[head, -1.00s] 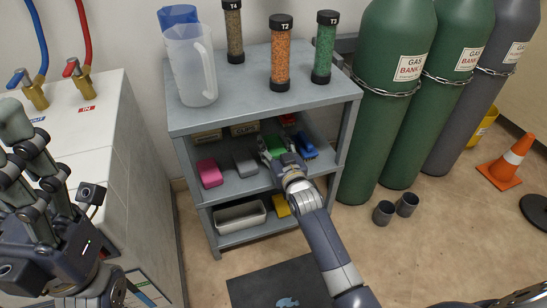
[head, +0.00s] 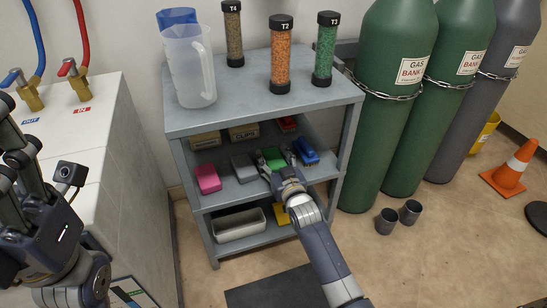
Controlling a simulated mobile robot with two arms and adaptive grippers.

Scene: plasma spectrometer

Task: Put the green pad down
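The green pad (head: 272,157) sits on the middle shelf of the grey rack, between a grey pad (head: 243,167) and a blue brush-like item (head: 306,151). My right gripper (head: 279,161) reaches into the shelf from the front. Its fingers look spread, one at each side of the green pad's near end. They hide part of the pad, and I cannot tell whether they touch it. My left gripper (head: 18,150) is at the left edge, partly cut off, with its fingers apart and nothing between them.
A pink pad (head: 208,178) lies at the shelf's left. A white tray (head: 239,223) and a yellow item (head: 281,215) are on the bottom shelf. A jug (head: 192,68) and tubes, including the orange one (head: 280,60), stand on top. Green gas cylinders (head: 387,90) stand right of the rack.

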